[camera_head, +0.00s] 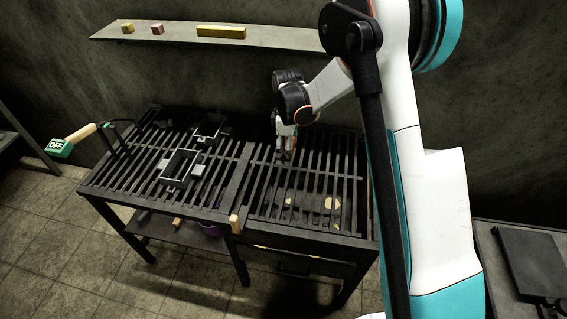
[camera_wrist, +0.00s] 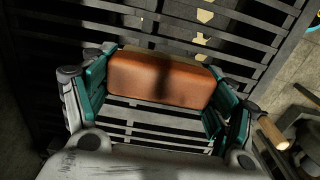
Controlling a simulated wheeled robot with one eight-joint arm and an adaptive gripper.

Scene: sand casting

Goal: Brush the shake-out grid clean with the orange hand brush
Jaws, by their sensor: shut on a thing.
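My gripper (camera_head: 285,150) is over the back left part of the shake-out grid (camera_head: 352,179), the right half of the slatted bench top. In the wrist view its teal fingers are closed on the two ends of the orange hand brush (camera_wrist: 162,78), a rounded orange-brown block. I cannot tell the brush apart in the head view. Its bristles are mostly hidden, so I cannot tell whether they touch the bars. Several pale yellow lumps (camera_head: 329,203) show among the bars toward the front; some also show in the wrist view (camera_wrist: 205,16).
Dark frame-like boxes (camera_head: 181,168) stand on the left grating. A wooden handle with a green OFF sign (camera_head: 60,148) sticks out at the left. A wall shelf (camera_head: 285,38) with small blocks and a yellow bar (camera_head: 221,32) is behind. The grid's front right is clear of tools.

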